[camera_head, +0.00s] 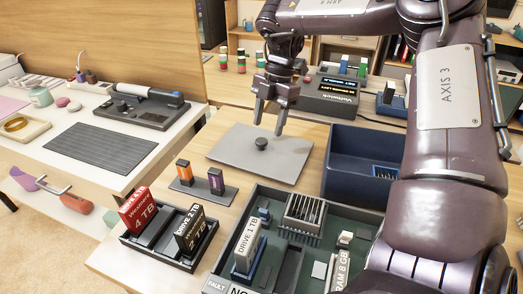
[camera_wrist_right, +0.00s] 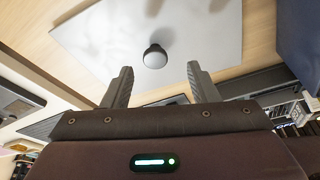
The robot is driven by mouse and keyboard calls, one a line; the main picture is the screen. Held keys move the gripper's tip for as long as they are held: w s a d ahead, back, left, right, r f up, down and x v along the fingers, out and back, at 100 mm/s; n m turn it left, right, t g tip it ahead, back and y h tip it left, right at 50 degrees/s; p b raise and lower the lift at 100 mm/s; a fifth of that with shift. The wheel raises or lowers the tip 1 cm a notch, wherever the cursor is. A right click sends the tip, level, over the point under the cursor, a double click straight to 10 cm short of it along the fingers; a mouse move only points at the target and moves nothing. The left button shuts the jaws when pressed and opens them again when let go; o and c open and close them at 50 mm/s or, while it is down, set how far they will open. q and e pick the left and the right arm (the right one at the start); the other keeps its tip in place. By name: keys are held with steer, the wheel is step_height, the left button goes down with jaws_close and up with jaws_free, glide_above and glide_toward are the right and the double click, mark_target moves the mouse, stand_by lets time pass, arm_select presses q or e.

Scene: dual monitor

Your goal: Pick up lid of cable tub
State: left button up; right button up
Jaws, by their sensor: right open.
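The lid is a flat grey plate (camera_head: 240,155) with a dark round knob (camera_head: 261,144) at its middle, lying on the wooden table left of the dark blue tub (camera_head: 352,158). My right gripper (camera_head: 268,130) is open and empty. In the head view it hangs over the lid, close to the knob. In the right wrist view the lid (camera_wrist_right: 205,30) and its knob (camera_wrist_right: 155,56) lie ahead of the open fingers (camera_wrist_right: 161,84), with the knob between their lines and apart from them. My left gripper is not in view.
A drive caddy (camera_head: 165,240) and a green circuit board case (camera_head: 262,200) stand in front of the lid. A small stand with two upright sticks (camera_head: 203,190) is at its front left. A display device (camera_head: 338,95) stands behind.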

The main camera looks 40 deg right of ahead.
mark_target(261, 140)
steer(key=x, duration=0.2)
steer(key=b+x, duration=0.1)
steer(key=x, duration=0.1)
steer(key=shift+w+a, duration=0.25)
steer(key=shift+w, duration=0.1)
steer(key=shift+f, duration=0.4)
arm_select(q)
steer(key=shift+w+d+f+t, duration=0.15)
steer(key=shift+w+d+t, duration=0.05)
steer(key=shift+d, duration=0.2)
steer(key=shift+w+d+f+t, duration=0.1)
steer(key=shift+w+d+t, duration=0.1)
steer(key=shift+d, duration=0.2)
arm_select(e)
steer(key=shift+r, duration=0.1)
steer(key=c, duration=1)
steer(key=shift+c, duration=0.2)
steer(key=shift+r, duration=0.1)
